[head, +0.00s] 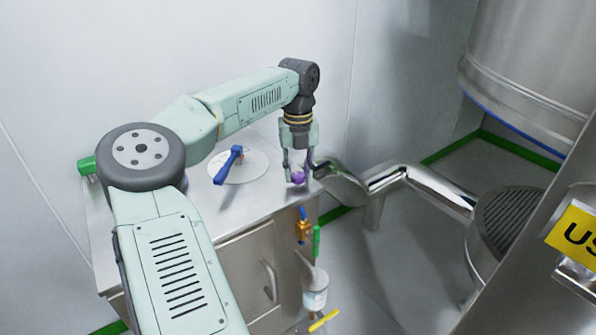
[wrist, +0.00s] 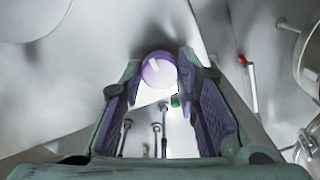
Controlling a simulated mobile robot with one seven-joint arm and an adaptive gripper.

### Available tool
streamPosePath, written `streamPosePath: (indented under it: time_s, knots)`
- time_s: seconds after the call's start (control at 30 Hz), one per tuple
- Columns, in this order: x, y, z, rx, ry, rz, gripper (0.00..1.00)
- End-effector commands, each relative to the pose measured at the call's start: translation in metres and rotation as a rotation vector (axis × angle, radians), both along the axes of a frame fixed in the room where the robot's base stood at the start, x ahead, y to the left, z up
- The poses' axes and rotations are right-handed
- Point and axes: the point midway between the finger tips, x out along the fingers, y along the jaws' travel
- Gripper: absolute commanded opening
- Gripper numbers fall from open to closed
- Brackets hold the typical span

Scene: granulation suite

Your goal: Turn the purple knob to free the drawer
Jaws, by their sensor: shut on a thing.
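The purple knob (head: 298,178) is at the right end of the steel cabinet top (head: 215,228). In the wrist view the knob (wrist: 158,71) is a round purple piece with a pale mark on its face. My gripper (head: 298,171) points down from above, with its fingers around the knob. In the wrist view my gripper's fingertips (wrist: 160,62) are on either side of the knob, shut on it. The cabinet front (head: 243,262) has a vertical bar handle (head: 270,281). I cannot tell which part is the drawer.
A blue-handled valve (head: 228,165) on a round plate stands left of the knob. A bent steel pipe (head: 400,177) runs close on the right. A brass valve (head: 304,227) and a white container (head: 315,290) are by the cabinet's right side. A large steel vessel (head: 530,50) stands far right.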

Motion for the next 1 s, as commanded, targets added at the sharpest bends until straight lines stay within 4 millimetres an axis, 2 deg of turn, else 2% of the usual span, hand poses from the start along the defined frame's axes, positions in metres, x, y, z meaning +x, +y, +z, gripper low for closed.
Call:
streamPosePath:
  time_s: [0.17, 0.2, 0.47, 0.8, 0.87, 1.0]
  knots:
    - [-0.001, -0.001, -0.001, -0.001, 0.004, -0.001, 0.01]
    - [-0.001, -0.001, -0.001, -0.001, 0.004, -0.001, 0.31]
    - [0.0, 0.0, 0.0, 0.0, 0.002, -0.001, 0.48]
    - [0.0, 0.0, 0.002, 0.0, 0.0, -0.001, 0.5]
    - [0.0, 0.0, 0.007, 0.0, -0.001, 0.0, 0.5]
    - [0.001, 0.0, 0.028, -0.001, -0.002, 0.001, 0.5]
